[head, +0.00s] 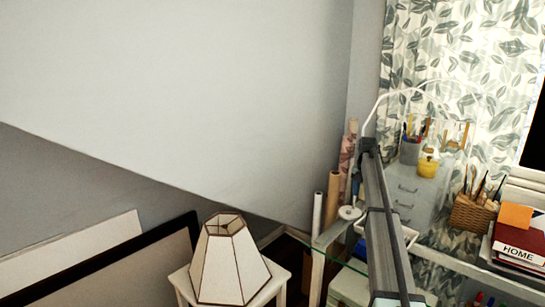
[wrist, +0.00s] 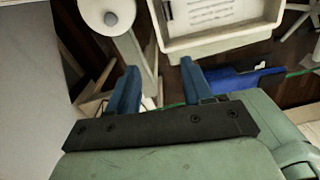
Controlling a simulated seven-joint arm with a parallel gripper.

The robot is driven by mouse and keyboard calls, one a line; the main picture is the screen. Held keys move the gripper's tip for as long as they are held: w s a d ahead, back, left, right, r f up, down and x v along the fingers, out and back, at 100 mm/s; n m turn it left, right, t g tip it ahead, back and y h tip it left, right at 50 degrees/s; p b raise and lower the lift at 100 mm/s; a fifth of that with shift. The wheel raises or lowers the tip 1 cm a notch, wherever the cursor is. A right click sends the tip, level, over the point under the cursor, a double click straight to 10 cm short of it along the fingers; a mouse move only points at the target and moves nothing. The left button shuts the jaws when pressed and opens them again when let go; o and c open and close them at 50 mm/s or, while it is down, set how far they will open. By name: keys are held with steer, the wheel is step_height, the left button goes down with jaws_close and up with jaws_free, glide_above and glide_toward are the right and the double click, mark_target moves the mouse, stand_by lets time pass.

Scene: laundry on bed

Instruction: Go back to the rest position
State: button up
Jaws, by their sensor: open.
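My gripper (wrist: 160,66) shows in the wrist view, with its two blue fingers spread apart and nothing held between them. Below the fingers are a dark floor and parts of white furniture. I cannot make out the gripper in the head view. No laundry or bed shows in either view.
In the head view, a lampshade (head: 229,262) stands on a small white table (head: 276,275). A wicker basket (head: 471,215) and red binder (head: 519,246) are at the right, near a leafy curtain (head: 462,45). The wrist view shows a white tray (wrist: 218,43) beyond the fingers.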

steer(key=s+a+f+m, duration=0.1)
steer(key=a+f+m, duration=0.35)
steer(key=a, duration=1.15)
steer(key=s+a+f+m, duration=0.2)
steer(key=s+a+f, duration=0.2)
steer(key=a+f, duration=0.35)
steer(key=s+a+f+m, duration=0.1)
steer(key=s+a+f, duration=0.45)
steer(key=f, duration=0.35)
steer(key=s+d+f+m+g, duration=0.25)
steer(key=s+f+m, duration=0.65)
steer(key=s+f, duration=1.9)
steer(key=s+f+m+g, duration=0.2)
steer(key=s+f+m, duration=0.1)
steer(key=s, duration=1.5)
steer(key=s+f+m+g, duration=0.2)
steer(key=s+m, duration=0.4)
steer(key=s, duration=1.2)
steer(key=shift+d+f, duration=0.2)
steer(key=shift+f, duration=0.4)
